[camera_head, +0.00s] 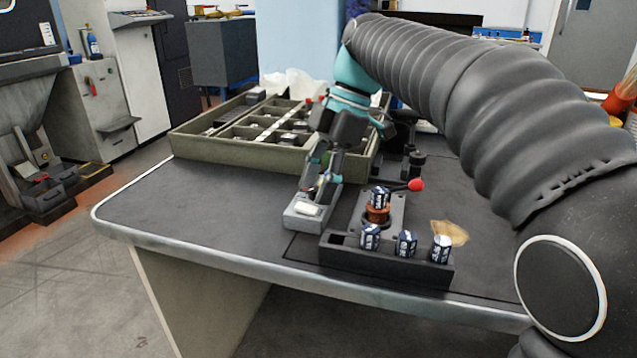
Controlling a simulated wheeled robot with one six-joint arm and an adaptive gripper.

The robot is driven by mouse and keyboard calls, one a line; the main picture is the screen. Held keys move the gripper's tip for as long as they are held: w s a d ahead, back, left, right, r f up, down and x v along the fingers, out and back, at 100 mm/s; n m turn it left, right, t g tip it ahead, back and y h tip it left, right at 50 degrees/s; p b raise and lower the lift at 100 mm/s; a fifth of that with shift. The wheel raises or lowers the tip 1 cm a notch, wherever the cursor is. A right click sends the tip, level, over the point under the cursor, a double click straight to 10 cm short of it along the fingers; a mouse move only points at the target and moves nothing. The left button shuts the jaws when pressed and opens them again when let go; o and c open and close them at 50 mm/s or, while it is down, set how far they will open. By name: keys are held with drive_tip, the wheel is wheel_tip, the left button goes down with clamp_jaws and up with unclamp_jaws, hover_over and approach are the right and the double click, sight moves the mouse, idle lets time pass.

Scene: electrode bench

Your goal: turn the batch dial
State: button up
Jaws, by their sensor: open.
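My gripper (316,184) points down over a small light-grey box (296,222) on the bench, its fingers spread apart. The box has a white patch (308,209) on its near part. A small dark and red detail shows between the fingertips, on or just above the box's far part. I take this to be where the batch dial is, but the fingers mostly hide it. I cannot tell whether the fingers touch it.
Right of the box stands a dark fixture with a red-knobbed lever (416,185) and a copper-coloured coil (377,214). A dark rack (385,266) holds blue-and-white cylinders in front. A compartmented tray (215,150) lies behind. The bench's left part is clear.

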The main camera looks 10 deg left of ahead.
clamp_jaws()
drive_tip(key=shift+m, duration=0.3)
drive_tip(key=m, duration=0.1)
drive_tip(key=m+t+y, duration=0.1)
drive_tip(key=m, duration=0.1)
drive_tip(key=shift+s+d+m, duration=0.1)
drive_tip(key=shift+s+m, duration=0.05)
drive_tip(key=shift+m, duration=0.15)
drive_tip(key=m+t, duration=0.1)
drive_tip(key=m, duration=0.2)
drive_tip(key=shift+s+m+t+b, duration=0.1)
drive_tip(key=shift+m+t+b, duration=0.2)
drive_tip(key=shift+t+b, duration=0.1)
drive_tip(key=m, duration=0.2)
drive_tip(key=m+t, duration=0.1)
drive_tip(key=m, duration=0.1)
drive_tip(key=shift+s+t, duration=0.15)
drive_tip(key=shift+t, duration=0.15)
drive_tip(key=shift+m+t+h+p, duration=0.4)
drive_tip(key=shift+m+t+h, duration=0.15)
drive_tip(key=shift+m, duration=1.55)
